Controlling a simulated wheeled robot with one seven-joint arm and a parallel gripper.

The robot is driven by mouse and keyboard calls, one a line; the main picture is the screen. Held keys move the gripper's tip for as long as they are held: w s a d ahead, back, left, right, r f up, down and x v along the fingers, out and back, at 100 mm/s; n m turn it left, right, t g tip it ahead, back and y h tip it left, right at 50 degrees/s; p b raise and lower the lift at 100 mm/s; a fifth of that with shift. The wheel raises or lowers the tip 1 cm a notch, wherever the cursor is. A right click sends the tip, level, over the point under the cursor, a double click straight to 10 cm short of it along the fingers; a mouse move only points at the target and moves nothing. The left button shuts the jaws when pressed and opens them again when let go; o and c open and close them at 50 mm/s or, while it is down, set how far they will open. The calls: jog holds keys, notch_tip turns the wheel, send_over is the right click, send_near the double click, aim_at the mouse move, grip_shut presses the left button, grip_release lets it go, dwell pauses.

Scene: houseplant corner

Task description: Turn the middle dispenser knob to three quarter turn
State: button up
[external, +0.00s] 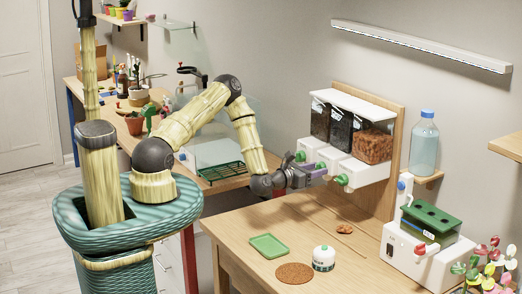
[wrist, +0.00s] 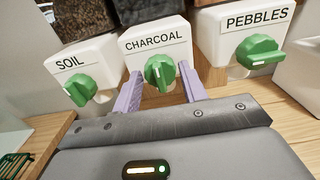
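The middle dispenser, labelled CHARCOAL, has a green knob (wrist: 159,72) on its white front; a white mark on the knob runs roughly upright in the wrist view. My gripper (wrist: 158,88) is open, with one lilac finger on each side of this knob. A small gap shows on both sides, so the fingers do not appear to press on it. In the external view, my gripper (external: 313,171) is at the dispenser front, partly hiding the middle knob (external: 321,166).
The SOIL knob (wrist: 80,90) is left of my gripper and the PEBBLES knob (wrist: 260,53) is right, both close by. Below, the wooden table holds a green tray (external: 268,246), a round brown mat (external: 294,272) and a white jar (external: 323,258). A water bottle (external: 424,145) stands right.

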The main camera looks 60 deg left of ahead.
jog(key=c, duration=0.6)
jog(key=shift+o, duration=0.2)
